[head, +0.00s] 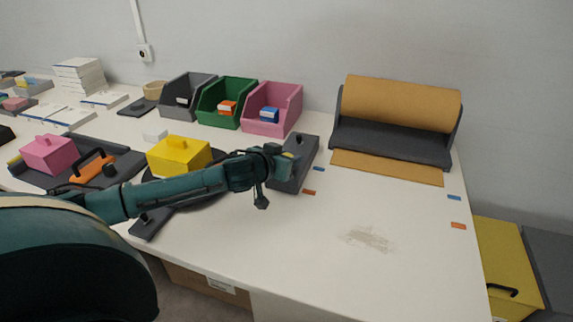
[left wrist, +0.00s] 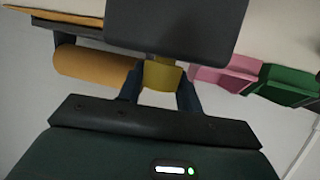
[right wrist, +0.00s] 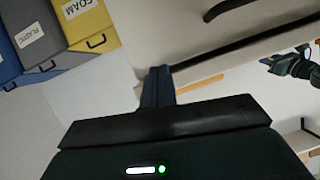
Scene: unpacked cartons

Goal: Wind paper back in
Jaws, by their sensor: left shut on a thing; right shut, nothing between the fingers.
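A roll of brown paper (head: 400,103) sits in a dark holder (head: 390,142) at the back right of the table. A flat strip of paper (head: 390,168) sticks out at its front onto the table. The roll also shows in the left wrist view (left wrist: 95,68). My left gripper (head: 288,160) is left of the roll, at a dark grey block-like thing (head: 300,165). In the left wrist view its fingers are shut on a small yellow piece (left wrist: 162,76); what it belongs to is unclear. My right gripper (right wrist: 158,80) is shut and empty, away from the paper, seen only in its wrist view.
Grey, green (head: 228,104) and pink (head: 272,108) bins stand along the back. A yellow box (head: 180,154) and a pink box (head: 48,153) are at the left. Small blue and orange markers lie near the paper. The front right tabletop is clear apart from a brownish smudge (head: 368,239).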

